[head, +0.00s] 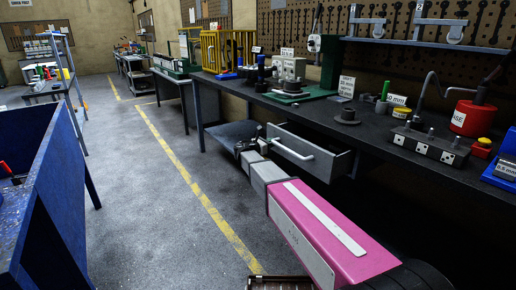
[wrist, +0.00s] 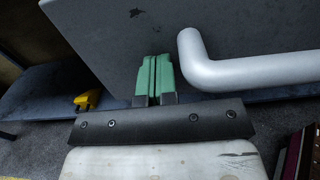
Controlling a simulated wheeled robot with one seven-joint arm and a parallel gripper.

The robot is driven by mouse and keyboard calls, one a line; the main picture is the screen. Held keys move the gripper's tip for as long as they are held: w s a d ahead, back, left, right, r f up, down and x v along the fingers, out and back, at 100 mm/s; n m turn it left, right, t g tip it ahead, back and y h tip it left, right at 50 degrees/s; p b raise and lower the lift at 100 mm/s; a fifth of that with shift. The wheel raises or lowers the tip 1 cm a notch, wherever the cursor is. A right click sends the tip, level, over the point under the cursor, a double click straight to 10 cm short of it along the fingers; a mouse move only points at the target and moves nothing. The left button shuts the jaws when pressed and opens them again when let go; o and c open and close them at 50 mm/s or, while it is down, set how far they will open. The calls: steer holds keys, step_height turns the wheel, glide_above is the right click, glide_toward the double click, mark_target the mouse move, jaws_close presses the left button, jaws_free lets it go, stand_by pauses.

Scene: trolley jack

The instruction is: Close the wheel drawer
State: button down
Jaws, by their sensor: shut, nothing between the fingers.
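The grey drawer (head: 338,165) under the right workbench stands pulled out, with its open top showing. Its pale bar handle (head: 294,151) is on the front and shows large in the wrist view (wrist: 240,76). My gripper (head: 260,133) is at the left end of the drawer front. In the wrist view its green fingertips (wrist: 153,66) are together and empty, pointing at the grey drawer front (wrist: 100,35), just left of the handle's bend. I cannot tell whether the fingertips touch the panel. The drawer's contents are hidden.
The dark workbench (head: 360,125) above carries tools, a red round container (head: 473,118) and metal blocks. A lower blue-grey shelf (head: 232,133) is left of the drawer. A blue bin (head: 45,195) stands at the left. The floor between is clear.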

steer(key=x, duration=1.4)
steer(key=shift+w+d, duration=0.3)
